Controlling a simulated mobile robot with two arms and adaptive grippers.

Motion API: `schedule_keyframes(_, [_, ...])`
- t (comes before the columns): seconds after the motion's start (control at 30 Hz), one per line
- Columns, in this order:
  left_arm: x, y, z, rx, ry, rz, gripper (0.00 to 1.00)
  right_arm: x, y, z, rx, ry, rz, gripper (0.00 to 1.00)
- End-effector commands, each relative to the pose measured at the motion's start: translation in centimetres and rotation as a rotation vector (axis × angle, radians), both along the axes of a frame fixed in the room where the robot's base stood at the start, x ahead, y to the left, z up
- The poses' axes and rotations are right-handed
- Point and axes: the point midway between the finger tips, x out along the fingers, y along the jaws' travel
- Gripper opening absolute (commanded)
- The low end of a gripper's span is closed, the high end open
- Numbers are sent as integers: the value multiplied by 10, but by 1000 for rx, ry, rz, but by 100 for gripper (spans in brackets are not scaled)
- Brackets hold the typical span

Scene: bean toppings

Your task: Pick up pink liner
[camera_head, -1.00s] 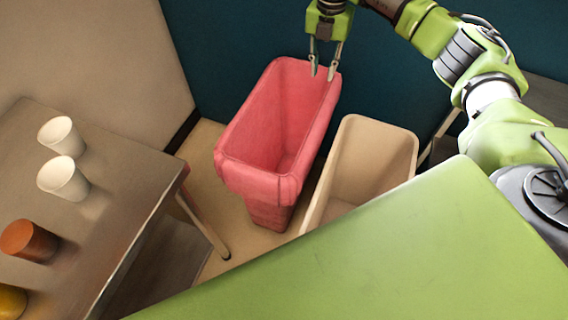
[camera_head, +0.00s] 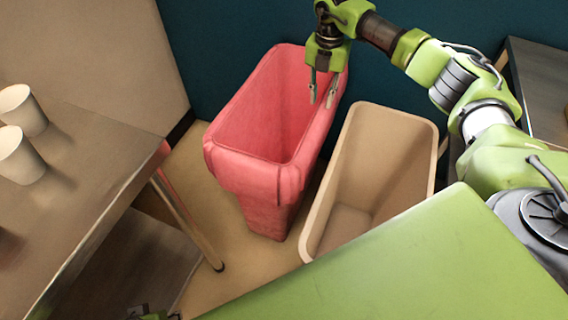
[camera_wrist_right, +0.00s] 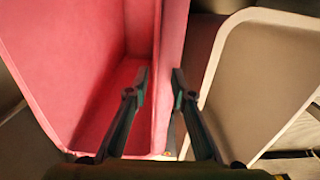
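The pink liner (camera_head: 262,180) is fitted over a bin, with its folded rim hanging outside. It fills the left of the right wrist view (camera_wrist_right: 75,60). My right gripper (camera_head: 323,94) is open at the liner's right rim. In the right wrist view, one finger is on the inner side and the other on the outer side of the rim, with a gap between the fingertips (camera_wrist_right: 160,80). Whether either finger touches the liner I cannot tell. A small green and dark part at the bottom edge of the head view may be my left gripper; its fingers are not clear.
An empty beige bin (camera_head: 345,222) stands close to the right of the pink one. A table (camera_head: 100,165) with white cups (camera_head: 22,108) is at left. A dark wall (camera_head: 225,50) is close behind the bins. A dark surface (camera_head: 535,85) is at right.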

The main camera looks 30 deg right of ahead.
Motion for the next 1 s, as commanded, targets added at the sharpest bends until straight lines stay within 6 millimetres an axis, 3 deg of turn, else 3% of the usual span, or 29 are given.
schedule_keyframes(0.03, [0, 0, 6, 0, -7, 0, 40, -1, 1, -14, 0, 3, 0, 23])
schedule_keyframes(0.2, [-3, 1, 25, 0, -16, 1, 40, 0, 1, -43, 1, 2, 0, 23])
schedule_keyframes(0.47, [-7, 2, 38, -1, -22, 2, 40, 2, 1, -60, 1, 1, 0, 23])
schedule_keyframes(0.67, [-14, 3, 59, -1, -36, 3, 40, 9, 4, -90, 0, 1, -1, 23])
schedule_keyframes(0.8, [-13, 3, 54, -1, -32, 4, 40, 9, 3, -103, 1, 1, 0, 23])
schedule_keyframes(1.0, [-13, 3, 54, -1, -32, 4, 40, 9, 3, -105, 1, -1, 1, 23])
